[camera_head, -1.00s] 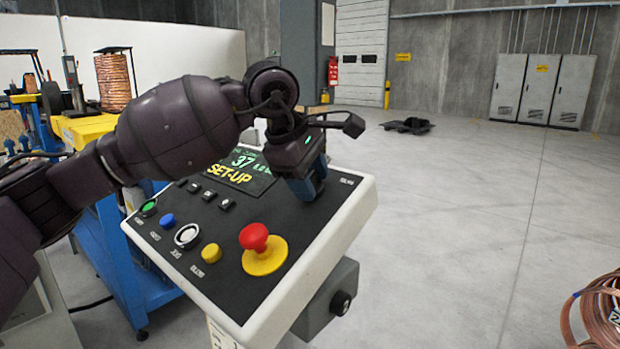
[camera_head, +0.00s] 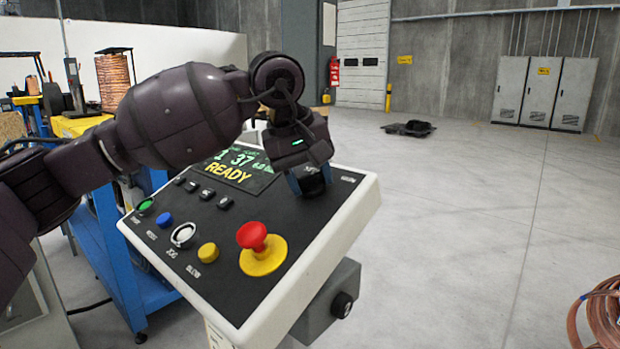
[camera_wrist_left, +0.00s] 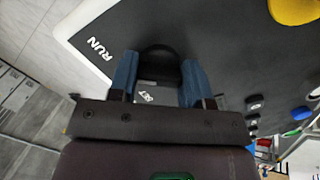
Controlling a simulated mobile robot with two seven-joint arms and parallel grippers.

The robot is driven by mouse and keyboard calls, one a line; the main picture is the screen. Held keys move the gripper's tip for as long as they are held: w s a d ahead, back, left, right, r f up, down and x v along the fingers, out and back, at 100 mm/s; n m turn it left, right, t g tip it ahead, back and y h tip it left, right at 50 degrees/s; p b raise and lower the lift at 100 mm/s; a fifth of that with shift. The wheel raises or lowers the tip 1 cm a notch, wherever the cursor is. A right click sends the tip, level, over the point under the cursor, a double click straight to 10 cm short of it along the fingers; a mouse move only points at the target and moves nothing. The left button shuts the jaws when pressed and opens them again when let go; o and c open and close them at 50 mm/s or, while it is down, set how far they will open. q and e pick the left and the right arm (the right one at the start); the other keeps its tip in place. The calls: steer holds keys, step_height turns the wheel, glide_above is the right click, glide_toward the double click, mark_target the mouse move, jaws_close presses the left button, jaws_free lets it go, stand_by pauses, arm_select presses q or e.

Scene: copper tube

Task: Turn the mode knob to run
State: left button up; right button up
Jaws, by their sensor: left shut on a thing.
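The control panel (camera_head: 215,285) is a tilted black face with a white rim. In the head view my left gripper (camera_head: 311,184) is at its upper right corner, largely hiding the mode knob. In the left wrist view the blue fingers of this gripper (camera_wrist_left: 159,72) are shut on the black mode knob (camera_wrist_left: 160,62), one on each side. The RUN label (camera_wrist_left: 101,48) lies left of the knob; a partly covered white label (camera_wrist_left: 145,97) shows between the fingers. The panel display (camera_head: 238,168) reads READY in yellow. My right gripper is not in view.
A red mushroom button (camera_head: 252,237) on a yellow base stands up from the panel's near right. Green, blue, white and yellow buttons (camera_head: 208,253) line its left edge. A copper coil (camera_head: 603,315) is at the lower right; the floor beyond is largely clear.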

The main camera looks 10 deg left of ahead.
arm_select(q)
steer(key=shift+m, duration=0.5)
stand_by(0.3)
steer(key=o, duration=0.9)
steer(key=shift+s+a+r, duration=0.1)
steer(key=shift+s+r, duration=0.05)
steer(key=shift+r, duration=0.35)
steer(key=p+v, duration=0.1)
steer(key=v, duration=0.8)
steer(key=shift+s+a+r, duration=0.1)
steer(key=shift+r, duration=0.25)
